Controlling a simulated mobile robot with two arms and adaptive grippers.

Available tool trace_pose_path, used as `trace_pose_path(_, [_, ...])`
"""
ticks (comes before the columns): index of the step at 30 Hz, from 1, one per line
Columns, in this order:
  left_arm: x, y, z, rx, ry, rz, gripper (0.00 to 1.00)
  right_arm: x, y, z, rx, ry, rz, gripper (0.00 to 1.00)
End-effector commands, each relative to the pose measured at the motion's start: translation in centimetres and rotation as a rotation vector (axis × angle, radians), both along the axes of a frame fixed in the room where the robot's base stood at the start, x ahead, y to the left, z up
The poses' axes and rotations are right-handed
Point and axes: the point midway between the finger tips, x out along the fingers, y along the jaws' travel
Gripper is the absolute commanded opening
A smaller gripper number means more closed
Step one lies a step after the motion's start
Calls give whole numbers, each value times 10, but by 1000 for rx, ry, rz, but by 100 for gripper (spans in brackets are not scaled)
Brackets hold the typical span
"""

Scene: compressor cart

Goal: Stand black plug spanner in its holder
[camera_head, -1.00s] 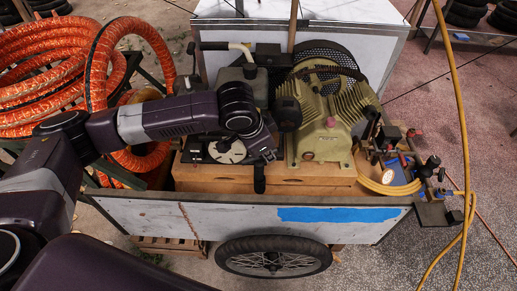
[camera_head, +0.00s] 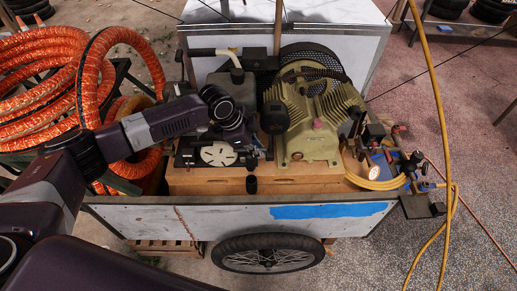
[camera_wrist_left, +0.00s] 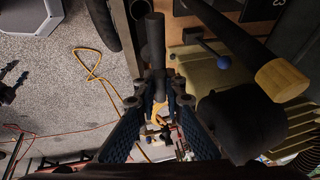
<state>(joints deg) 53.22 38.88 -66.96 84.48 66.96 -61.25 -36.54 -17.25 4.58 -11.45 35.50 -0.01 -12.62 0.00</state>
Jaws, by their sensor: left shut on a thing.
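My left gripper (camera_head: 256,152) is above the front of the cart's wooden base, beside the engine. In the left wrist view its fingers (camera_wrist_left: 158,102) are shut on the black plug spanner (camera_wrist_left: 153,42), a dark rod reaching upward in that picture. A dark round tube end (camera_wrist_left: 140,10) shows next to the rod's far end and looks like the holder. In the head view a short black cylinder (camera_head: 252,185) stands at the base's front edge under the gripper. Whether it is the holder or part of the spanner is unclear. My right gripper is out of view.
The beige compressor (camera_head: 315,115) is close to the right of the gripper. A slotted pale disc (camera_head: 220,153) is close on its left. The cart's white side wall (camera_head: 225,217) runs in front. Orange hose coils (camera_head: 50,80) stand left; a yellow hose (camera_head: 440,110) hangs right.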

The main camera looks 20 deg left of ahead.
Motion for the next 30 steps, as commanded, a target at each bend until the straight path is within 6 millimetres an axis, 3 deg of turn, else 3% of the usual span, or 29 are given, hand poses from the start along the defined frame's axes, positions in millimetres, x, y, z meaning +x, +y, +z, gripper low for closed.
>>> trace_pose_path(8, [0, -1, 2, -4, -11, -1, 0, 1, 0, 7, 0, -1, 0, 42])
trace_pose_path(24, [0, -1, -49, -3, -12, 0, 0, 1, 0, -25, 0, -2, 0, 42])
trace_pose_path(30, [1, -1, -57, -4, -13, 0, 0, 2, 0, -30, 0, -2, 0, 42])
